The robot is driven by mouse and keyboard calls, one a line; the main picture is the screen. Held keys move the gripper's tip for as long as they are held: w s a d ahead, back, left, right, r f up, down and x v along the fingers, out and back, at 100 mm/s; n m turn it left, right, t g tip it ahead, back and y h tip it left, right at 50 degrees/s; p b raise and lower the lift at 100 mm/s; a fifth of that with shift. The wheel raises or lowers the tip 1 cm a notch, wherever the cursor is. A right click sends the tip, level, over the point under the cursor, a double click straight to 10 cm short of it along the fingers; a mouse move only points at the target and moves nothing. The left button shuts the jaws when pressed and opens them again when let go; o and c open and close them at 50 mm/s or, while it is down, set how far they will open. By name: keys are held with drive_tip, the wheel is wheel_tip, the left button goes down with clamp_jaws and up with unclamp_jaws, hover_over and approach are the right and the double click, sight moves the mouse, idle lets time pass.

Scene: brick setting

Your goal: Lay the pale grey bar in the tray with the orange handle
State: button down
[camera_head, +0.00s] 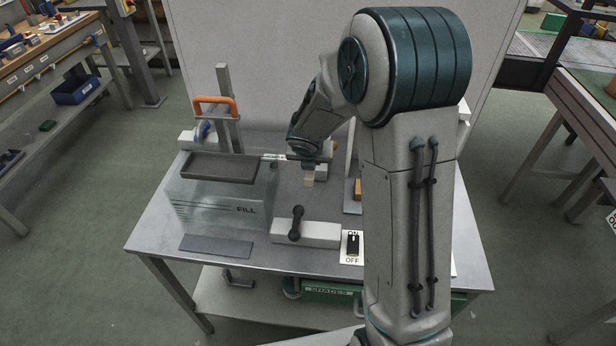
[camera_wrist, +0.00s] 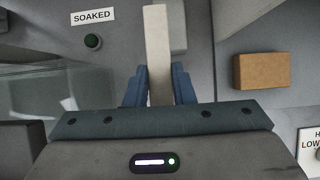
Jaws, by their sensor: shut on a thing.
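My gripper (camera_head: 311,170) is shut on the pale grey bar (camera_wrist: 158,45), which sticks out beyond the blue fingers (camera_wrist: 159,88) in the wrist view. In the head view the bar's pale end (camera_head: 309,181) shows just below my gripper, above the table. A shallow dark grey tray (camera_head: 222,168) is left of my gripper, over a clear tank marked FILL (camera_head: 222,208). The orange handle (camera_head: 215,101) stands behind the tray by an upright post; its join to the tray is not clear. The tray looks empty.
A pale block with a dark lever (camera_head: 297,212) and an ON/OFF switch (camera_head: 353,243) are near the table's front. A brown block (camera_wrist: 258,71) lies right of the bar in the wrist view.

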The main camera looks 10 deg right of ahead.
sight(311, 192)
wheel_tip(311, 192, down, 10)
drive_tip(key=b, duration=0.6)
drive_tip(key=shift+r, duration=0.15)
drive_tip(key=c, duration=1.2)
unclamp_jaws()
drive_tip(key=shift+c, duration=0.2)
